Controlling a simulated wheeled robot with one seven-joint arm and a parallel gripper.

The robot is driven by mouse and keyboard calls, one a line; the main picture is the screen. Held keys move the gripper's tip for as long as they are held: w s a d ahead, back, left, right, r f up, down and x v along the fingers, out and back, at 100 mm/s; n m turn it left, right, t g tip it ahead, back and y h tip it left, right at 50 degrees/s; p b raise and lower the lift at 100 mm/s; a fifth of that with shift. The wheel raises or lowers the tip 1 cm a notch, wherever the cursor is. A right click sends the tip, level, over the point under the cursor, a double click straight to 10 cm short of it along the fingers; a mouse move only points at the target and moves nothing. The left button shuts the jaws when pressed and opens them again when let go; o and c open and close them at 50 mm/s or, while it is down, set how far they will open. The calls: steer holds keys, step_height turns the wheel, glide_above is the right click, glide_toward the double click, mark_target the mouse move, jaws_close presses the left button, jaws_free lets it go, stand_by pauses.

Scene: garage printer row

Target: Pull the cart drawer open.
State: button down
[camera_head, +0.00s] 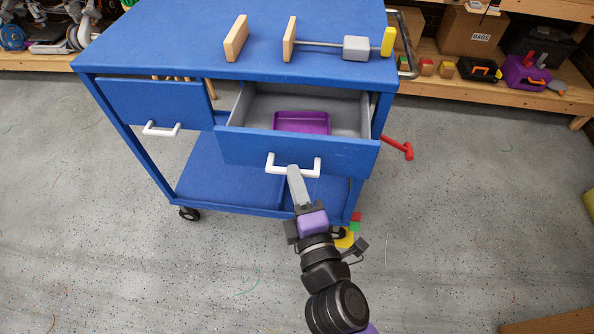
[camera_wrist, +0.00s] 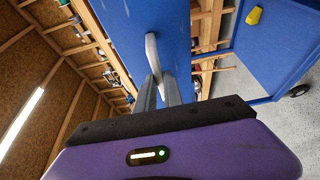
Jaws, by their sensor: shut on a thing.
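The blue cart (camera_head: 185,45) stands in the middle of the head view. Its right drawer (camera_head: 235,145) is pulled well out, showing a grey inside with a purple tray (camera_head: 302,122) in it. The left drawer (camera_head: 140,102) looks shut and has a white handle (camera_head: 161,130). My gripper (camera_head: 295,172) is at the right drawer's white handle (camera_head: 316,168), with its fingers shut on the handle bar. In the wrist view the fingers (camera_wrist: 160,90) close on the white handle (camera_wrist: 153,54) against the blue drawer front (camera_wrist: 150,15). The fingers partly hide the handle.
On the cart top are two wooden blocks (camera_head: 236,38), one on a rod with a grey block (camera_head: 356,48) and a yellow end (camera_head: 388,41). A red tool (camera_head: 398,147) is beside the cart at right. A wooden shelf (camera_head: 450,88) stands behind. The floor in front is mostly clear.

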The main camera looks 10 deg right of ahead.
steer(key=shift+s, duration=0.1)
steer(key=c, duration=1.5)
jaws_free()
steer(key=shift+o, duration=0.2)
steer(key=s+b, duration=0.1)
steer(key=s, duration=0.6)
steer(key=shift+s+d, duration=0.4)
steer(key=shift+d, duration=0.05)
